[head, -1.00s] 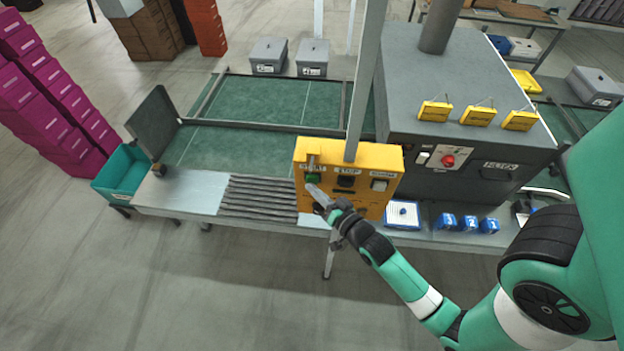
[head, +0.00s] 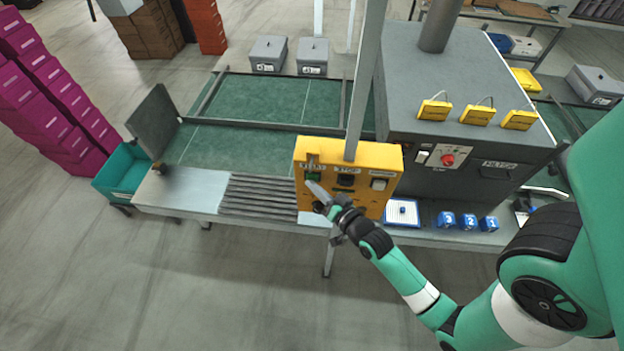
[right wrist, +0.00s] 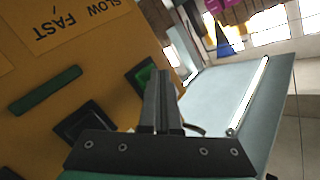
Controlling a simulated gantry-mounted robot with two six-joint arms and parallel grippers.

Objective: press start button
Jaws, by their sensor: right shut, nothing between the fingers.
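The yellow control box (head: 349,154) stands at the front edge of the line, with START and STOP labels on its face. The green start button (head: 313,176) is at its left. It also shows in a dark frame in the right wrist view (right wrist: 145,74), beside the fingertips. My right gripper (head: 310,184) is shut and empty, its tip at the lower edge of the button in the head view. The fingers also show in the right wrist view (right wrist: 160,78). Whether they touch the button I cannot tell. My left gripper is not in view.
A post rises behind the box. A grey machine (head: 455,80) stands behind right. Blue numbered blocks (head: 469,222) lie to the right. Rollers (head: 258,196) are to the left.

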